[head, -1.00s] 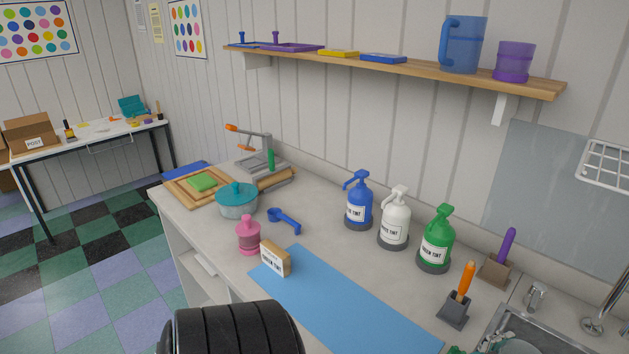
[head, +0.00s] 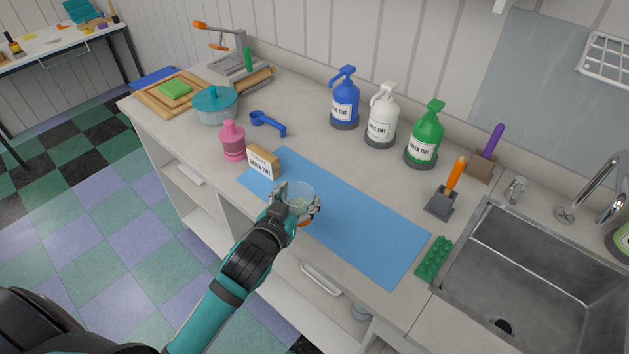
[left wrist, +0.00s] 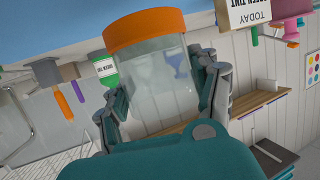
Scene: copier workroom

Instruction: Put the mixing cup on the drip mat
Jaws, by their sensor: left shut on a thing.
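The mixing cup (head: 299,197) is a clear cup with an orange base. My left gripper (head: 297,203) is shut on it, one finger on each side, and holds it upright at the front edge of the drip mat. In the left wrist view the cup (left wrist: 155,85) fills the middle between the fingers (left wrist: 165,90), its orange end toward the blue mat. The drip mat (head: 370,235) is a flat blue rectangle on the counter, with nothing standing on its right part. I cannot tell whether the cup touches it. My right gripper is not in view.
Blue (head: 345,98), white (head: 382,117) and green (head: 424,137) pump bottles stand behind. A green brick (head: 434,259) and sink (head: 515,280) are right.

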